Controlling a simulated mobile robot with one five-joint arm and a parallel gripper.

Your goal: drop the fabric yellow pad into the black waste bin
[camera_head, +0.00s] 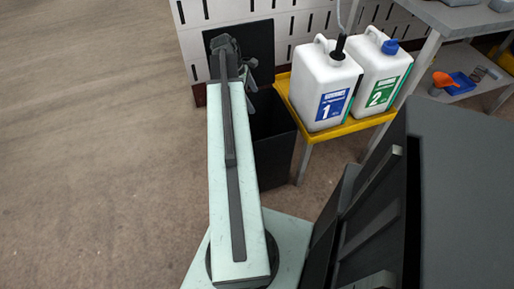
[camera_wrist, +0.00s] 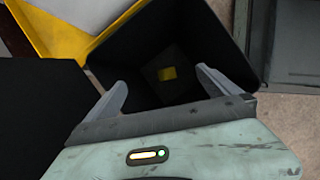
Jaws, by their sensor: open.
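The black waste bin (camera_head: 275,155) stands on the floor just right of my arm in the head view. In the wrist view I look down into the open bin (camera_wrist: 125,50), whose dark walls fill the middle. A small yellow patch, which looks like the yellow pad (camera_wrist: 167,73), lies deep inside on a dark bottom. Its fabric texture is too small to tell. My gripper (camera_wrist: 161,77) is open and empty above the bin, its two fingers apart with the pad showing between them. In the head view my gripper (camera_head: 249,78) is partly hidden by my arm.
A yellow stand (camera_head: 350,127) right of the bin holds two white jugs, number 1 (camera_head: 324,85) and number 2 (camera_head: 378,75). A slotted white panel (camera_head: 195,45) stands behind. A grey shelf (camera_head: 455,22) is at upper right. The floor at left is clear.

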